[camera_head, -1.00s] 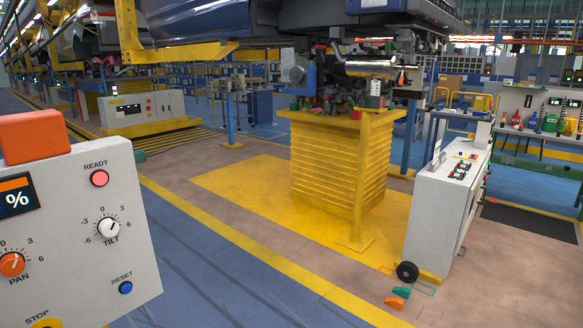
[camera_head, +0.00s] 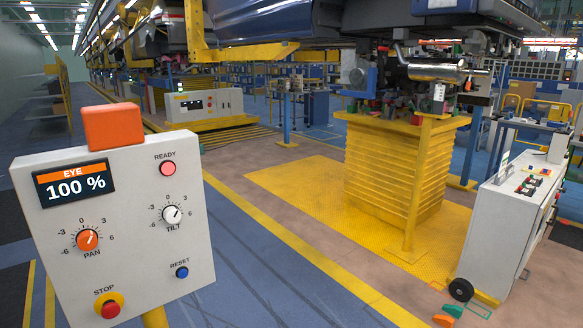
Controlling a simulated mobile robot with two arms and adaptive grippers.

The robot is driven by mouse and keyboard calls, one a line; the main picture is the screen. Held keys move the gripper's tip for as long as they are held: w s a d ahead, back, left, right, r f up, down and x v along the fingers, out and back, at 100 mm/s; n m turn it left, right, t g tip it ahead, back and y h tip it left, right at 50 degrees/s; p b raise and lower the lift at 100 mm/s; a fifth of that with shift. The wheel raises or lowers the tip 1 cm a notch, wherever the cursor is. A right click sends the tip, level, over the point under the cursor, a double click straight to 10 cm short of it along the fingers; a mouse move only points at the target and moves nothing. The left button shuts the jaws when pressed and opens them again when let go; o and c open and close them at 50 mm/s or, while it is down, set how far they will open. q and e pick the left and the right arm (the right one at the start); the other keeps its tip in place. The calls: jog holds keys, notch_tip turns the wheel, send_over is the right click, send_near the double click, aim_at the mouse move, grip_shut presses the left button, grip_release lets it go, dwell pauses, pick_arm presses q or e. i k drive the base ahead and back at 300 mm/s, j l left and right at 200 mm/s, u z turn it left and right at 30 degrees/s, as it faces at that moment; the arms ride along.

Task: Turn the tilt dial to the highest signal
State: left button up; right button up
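The tilt dial (camera_head: 172,214) is a white knob with a dark pointer mark on the right side of a grey control panel (camera_head: 140,262). Its scale runs from -6 to 6, and the mark appears to point up and to the right, around 3. The orange pan dial (camera_head: 88,239) sits left of it. The display (camera_head: 75,183) above reads "EYE 100 %". A pink-red READY lamp (camera_head: 168,168), a blue RESET button (camera_head: 182,272) and a red STOP button (camera_head: 110,307) are on the same panel. Neither of my grippers shows in the view.
An orange box (camera_head: 113,126) sits on top of the panel. A yellow lift table (camera_head: 394,170) stands under a raised car body (camera_head: 262,20). A white wheeled cabinet (camera_head: 505,235) stands at the right. Blue floor lies open between panel and lift.

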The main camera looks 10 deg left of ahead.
aim_at(172, 215)
jog(key=u, duration=1.35)
